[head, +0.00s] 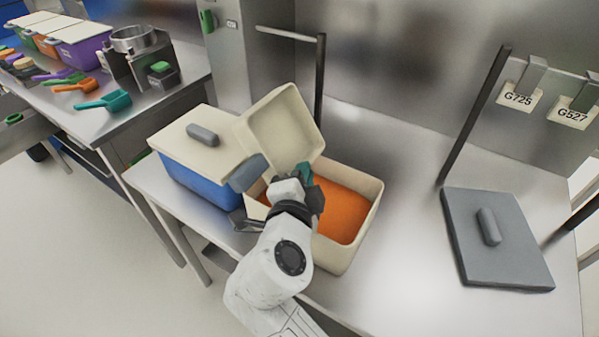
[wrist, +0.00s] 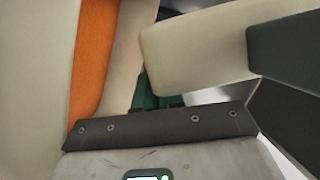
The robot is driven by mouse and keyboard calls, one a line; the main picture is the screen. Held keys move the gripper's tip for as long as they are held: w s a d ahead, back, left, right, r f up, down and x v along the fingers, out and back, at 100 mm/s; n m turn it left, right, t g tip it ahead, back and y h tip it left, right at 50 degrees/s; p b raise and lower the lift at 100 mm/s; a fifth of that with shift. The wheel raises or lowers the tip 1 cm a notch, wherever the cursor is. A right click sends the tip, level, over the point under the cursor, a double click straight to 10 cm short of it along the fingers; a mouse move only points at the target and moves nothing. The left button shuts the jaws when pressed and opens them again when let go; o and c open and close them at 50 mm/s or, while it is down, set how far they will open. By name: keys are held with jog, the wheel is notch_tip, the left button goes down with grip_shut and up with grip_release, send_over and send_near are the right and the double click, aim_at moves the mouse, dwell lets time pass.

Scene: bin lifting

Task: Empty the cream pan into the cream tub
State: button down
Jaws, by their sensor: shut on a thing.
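The cream pan (head: 281,124) is tipped up steeply at the back left of the cream tub (head: 372,203). Its inside faces me and looks bare. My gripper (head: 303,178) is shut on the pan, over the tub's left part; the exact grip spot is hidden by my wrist. The tub stands open on the steel bench with orange contents (head: 341,209) in it. In the wrist view the pan's wall (wrist: 195,50) is close in front of the teal fingers (wrist: 147,96), with a dark grey block (wrist: 290,48) at the right. Orange contents (wrist: 90,55) show at the left.
A blue tub with a cream lid (head: 196,162) stands close to the left of the cream tub. A grey lid (head: 492,245) lies on the bench at the right, with free steel between. Dark posts (head: 320,80) rise behind. Another table (head: 85,110) holds scoops and lidded tubs.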

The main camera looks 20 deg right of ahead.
jog(key=shift+r, duration=0.2)
jog(key=r+n+p, duration=0.1)
jog(key=p, duration=0.1)
jog(key=shift+a+r+n+g+p, duration=0.1)
jog(key=shift+n+g+p, duration=0.25)
jog(key=shift+n+g, duration=0.05)
jog(key=shift+n+g+p, duration=0.3)
jog(key=shift+n, duration=0.1)
jog(key=shift+a, duration=0.1)
